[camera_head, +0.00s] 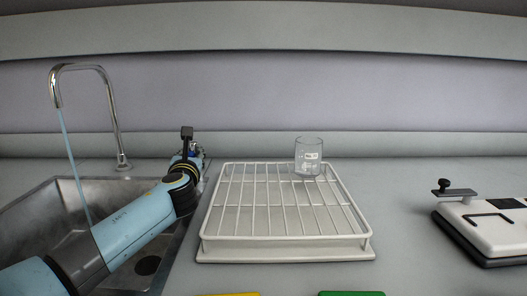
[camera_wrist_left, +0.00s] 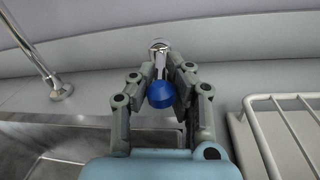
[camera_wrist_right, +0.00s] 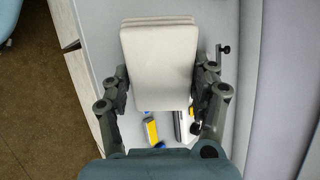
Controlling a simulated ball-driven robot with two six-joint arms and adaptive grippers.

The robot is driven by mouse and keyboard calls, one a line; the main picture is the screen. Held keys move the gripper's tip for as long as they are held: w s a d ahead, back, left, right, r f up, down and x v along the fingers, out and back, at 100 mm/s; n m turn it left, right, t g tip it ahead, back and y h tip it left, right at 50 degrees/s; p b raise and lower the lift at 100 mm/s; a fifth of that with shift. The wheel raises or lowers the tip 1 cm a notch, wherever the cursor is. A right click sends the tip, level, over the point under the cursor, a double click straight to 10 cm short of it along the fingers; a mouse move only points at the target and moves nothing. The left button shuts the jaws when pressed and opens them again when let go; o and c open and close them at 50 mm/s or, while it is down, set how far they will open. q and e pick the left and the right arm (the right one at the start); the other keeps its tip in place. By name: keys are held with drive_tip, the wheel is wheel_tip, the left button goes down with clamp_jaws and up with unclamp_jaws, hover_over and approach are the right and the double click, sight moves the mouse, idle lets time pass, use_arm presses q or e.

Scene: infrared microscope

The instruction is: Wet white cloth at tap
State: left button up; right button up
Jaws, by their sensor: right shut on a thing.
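The chrome tap (camera_head: 110,100) arches over the metal sink at the left, and a thin blue stream of water (camera_head: 72,160) runs from its spout into the basin. My left gripper (camera_head: 187,150) is behind the sink's right side. In the left wrist view its fingers (camera_wrist_left: 166,72) stand on both sides of a chrome lever with a blue knob (camera_wrist_left: 161,94); whether they press on it is unclear. My right gripper (camera_wrist_right: 160,80) is shut on the folded white cloth (camera_wrist_right: 158,60), seen only in the right wrist view, away from the water.
A white wire rack (camera_head: 285,250) stands right of the sink with a glass beaker (camera_head: 308,158) on its far right part. A white device with a black clamp (camera_head: 490,220) is at the right. Yellow and green items (camera_head: 350,293) lie at the front edge. The back counter is clear.

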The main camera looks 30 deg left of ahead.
use_arm(q)
drive_tip(key=o, duration=0.3)
drive_tip(key=shift+f, duration=0.2)
drive_tip(key=shift+o, duration=0.2)
drive_tip(key=shift+d+r, duration=0.1)
drive_tip(key=v, duration=1.2)
